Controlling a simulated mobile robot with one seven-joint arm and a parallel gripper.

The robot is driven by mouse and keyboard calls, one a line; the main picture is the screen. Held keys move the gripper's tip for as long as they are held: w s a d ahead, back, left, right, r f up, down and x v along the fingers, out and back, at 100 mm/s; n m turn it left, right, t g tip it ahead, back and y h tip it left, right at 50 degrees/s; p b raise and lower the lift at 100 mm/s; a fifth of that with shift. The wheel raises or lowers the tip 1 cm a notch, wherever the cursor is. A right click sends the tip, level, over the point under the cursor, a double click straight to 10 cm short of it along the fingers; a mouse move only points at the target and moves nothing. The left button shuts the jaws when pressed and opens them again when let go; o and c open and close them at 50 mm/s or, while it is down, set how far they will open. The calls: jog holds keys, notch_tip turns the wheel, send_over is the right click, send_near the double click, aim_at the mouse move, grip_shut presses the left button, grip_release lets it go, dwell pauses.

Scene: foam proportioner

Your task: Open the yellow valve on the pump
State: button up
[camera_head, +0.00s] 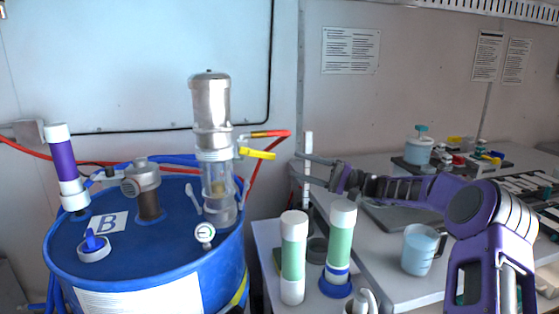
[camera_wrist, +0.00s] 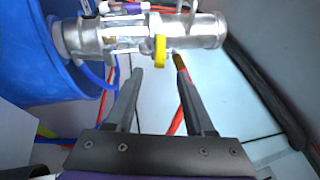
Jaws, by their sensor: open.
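The pump (camera_head: 211,105) stands upright on a blue drum, with a silver cylinder above a clear lower section. Its yellow valve (camera_head: 258,153) is a lever sticking out to the right of the pump. My gripper (camera_head: 299,167) is to the right of the valve, open and pointing left at it. In the wrist view the pump (camera_wrist: 110,36) lies across the top. There the yellow valve (camera_wrist: 160,51) shows end-on, just beyond and between the tips of my open gripper (camera_wrist: 158,68). The jaws are empty and appear apart from the valve.
The blue drum (camera_head: 150,255) also carries a purple-and-white tube (camera_head: 62,165) and a grey fitting (camera_head: 141,178). A red hose (camera_head: 258,165) hangs behind the valve. Green bottles (camera_head: 340,238) and a blue-filled jug (camera_head: 419,250) stand below my arm.

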jog(key=v, duration=0.7)
jog(key=shift+d, duration=0.3)
